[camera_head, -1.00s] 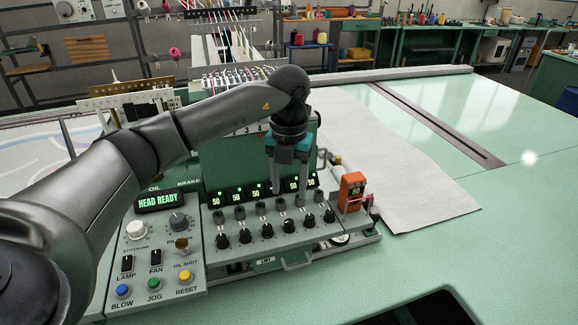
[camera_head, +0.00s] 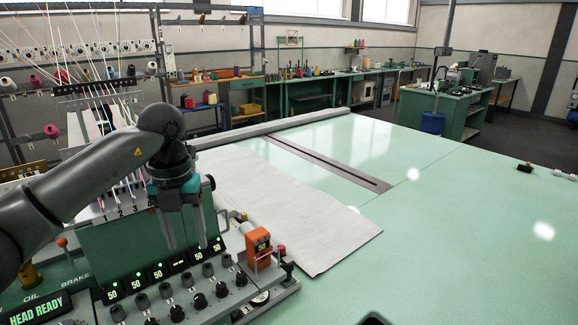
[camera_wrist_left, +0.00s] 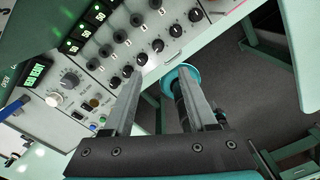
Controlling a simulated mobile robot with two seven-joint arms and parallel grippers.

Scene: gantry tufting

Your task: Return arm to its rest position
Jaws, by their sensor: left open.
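My left arm comes in from the left in the head view. My left gripper (camera_head: 187,246) hangs fingers down in front of the green control panel (camera_head: 130,240), with its fingers apart and nothing between them. In the left wrist view the gripper (camera_wrist_left: 158,82) is also open and empty, with the knob rows of the console (camera_wrist_left: 215,25) beyond its fingertips. The fingers overlap the row of green "50" displays (camera_head: 157,271) in the head view; I see no clear contact.
An orange unit (camera_head: 258,241) stands at the console's right end. White cloth (camera_head: 300,215) lies on the pale green table (camera_head: 450,230), which is broad and mostly clear to the right. Thread cones and a rack (camera_head: 75,75) stand behind the arm.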

